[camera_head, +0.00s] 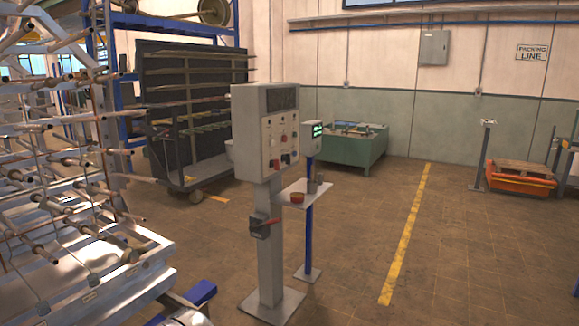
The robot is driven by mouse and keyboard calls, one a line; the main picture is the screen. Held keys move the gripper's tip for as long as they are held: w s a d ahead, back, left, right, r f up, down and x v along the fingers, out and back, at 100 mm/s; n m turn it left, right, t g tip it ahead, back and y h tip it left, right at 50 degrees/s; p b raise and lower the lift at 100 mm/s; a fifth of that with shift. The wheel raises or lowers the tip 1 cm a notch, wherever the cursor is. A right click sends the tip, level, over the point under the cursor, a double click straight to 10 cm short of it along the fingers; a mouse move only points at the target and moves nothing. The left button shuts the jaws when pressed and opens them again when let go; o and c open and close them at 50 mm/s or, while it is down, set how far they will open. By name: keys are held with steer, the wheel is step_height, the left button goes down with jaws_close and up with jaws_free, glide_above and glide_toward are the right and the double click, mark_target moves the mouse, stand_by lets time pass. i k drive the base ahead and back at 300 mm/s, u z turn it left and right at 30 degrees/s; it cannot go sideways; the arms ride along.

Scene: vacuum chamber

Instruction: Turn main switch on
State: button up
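A grey control cabinet (265,135) stands on a grey post with a square floor plate, near the middle of the head view. Its front has a dark display at the top and several small knobs and buttons below, some of them red. I cannot tell which control is the main switch, or any switch's position. My gripper is not in view.
A small shelf (303,190) with a reddish bowl and a grey cup sticks out beside the post, next to a blue stand with a green-lit screen (317,131). A rack of metal rods (60,170) fills the left. Open floor (350,230) lies to the right.

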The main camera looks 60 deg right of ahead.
mark_target(275, 163)
steer(key=z, duration=1.65)
steer(key=k, duration=0.65)
steer(key=z, duration=0.4)
steer(key=i, duration=2.05)
steer(key=u, duration=0.25)
